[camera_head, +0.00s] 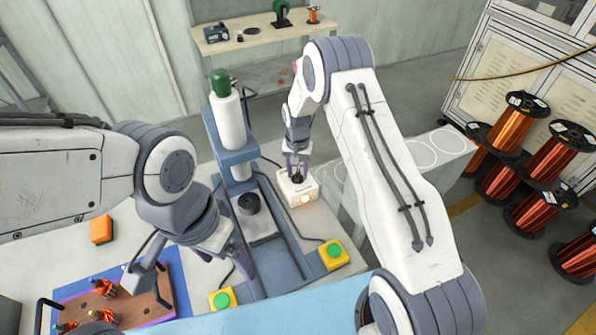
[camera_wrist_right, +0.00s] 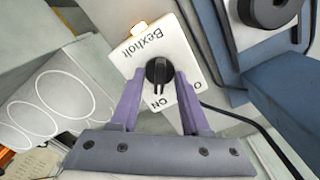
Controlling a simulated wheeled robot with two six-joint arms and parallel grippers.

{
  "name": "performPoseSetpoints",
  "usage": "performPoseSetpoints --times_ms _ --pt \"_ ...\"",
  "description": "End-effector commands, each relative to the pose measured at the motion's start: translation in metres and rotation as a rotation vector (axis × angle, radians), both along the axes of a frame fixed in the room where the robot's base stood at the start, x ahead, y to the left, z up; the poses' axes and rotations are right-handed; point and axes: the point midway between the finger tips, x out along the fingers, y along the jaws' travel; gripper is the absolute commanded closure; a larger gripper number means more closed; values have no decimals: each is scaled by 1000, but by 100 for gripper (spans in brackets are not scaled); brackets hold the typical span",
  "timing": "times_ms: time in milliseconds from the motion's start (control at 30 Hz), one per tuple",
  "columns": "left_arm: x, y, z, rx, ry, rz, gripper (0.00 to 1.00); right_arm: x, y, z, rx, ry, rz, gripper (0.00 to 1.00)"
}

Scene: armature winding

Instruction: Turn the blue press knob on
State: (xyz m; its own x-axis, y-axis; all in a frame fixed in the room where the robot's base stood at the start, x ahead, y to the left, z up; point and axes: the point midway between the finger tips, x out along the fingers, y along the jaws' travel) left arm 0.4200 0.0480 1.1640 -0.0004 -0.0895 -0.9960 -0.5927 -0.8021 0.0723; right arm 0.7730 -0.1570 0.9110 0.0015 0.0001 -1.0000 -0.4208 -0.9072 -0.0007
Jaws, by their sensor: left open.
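A black rotary knob (camera_wrist_right: 158,74) sits on a white control box (camera_wrist_right: 176,45) marked "Bexholt", with "ON" and "O" printed beside it. The knob's ridge points toward "ON", and an orange lamp (camera_wrist_right: 140,29) at the box edge glows. In the head view the box (camera_head: 300,190) stands right of the blue press (camera_head: 233,155). My right gripper (camera_wrist_right: 159,76) has its purple fingers on either side of the knob, with narrow gaps showing. The right gripper also shows above the box in the head view (camera_head: 296,170). My left gripper (camera_head: 193,278) is open and empty, left of the press.
Two yellow boxes with green buttons (camera_head: 333,253) (camera_head: 222,299) stand at the press's front. A blue-edged tray (camera_head: 179,283) with copper-wound parts lies at lower left, near an orange block (camera_head: 102,230). Copper spools (camera_head: 512,127) stand at right. A bench (camera_head: 260,38) is behind.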

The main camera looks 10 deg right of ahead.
Motion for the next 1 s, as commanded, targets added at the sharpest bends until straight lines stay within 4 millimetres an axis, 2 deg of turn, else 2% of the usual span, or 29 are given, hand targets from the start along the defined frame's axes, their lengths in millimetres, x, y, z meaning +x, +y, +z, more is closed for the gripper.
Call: performPoseSetpoints --times_ms 133,233,500,700,1000 --pt "0 0 -2 0 0 0 15 0 0 4 0 -1 1 54" --pt "0 0 -7 0 0 0 15 1 0 15 1 -4 1 54" --pt "0 0 -23 0 0 -1 15 1 0 68 0 -5 0 54" --pt "0 0 -29 0 0 -1 15 1 0 96 0 -2 0 54" --pt "0 0 -29 0 0 -2 15 0 0 105 0 1 0 54"
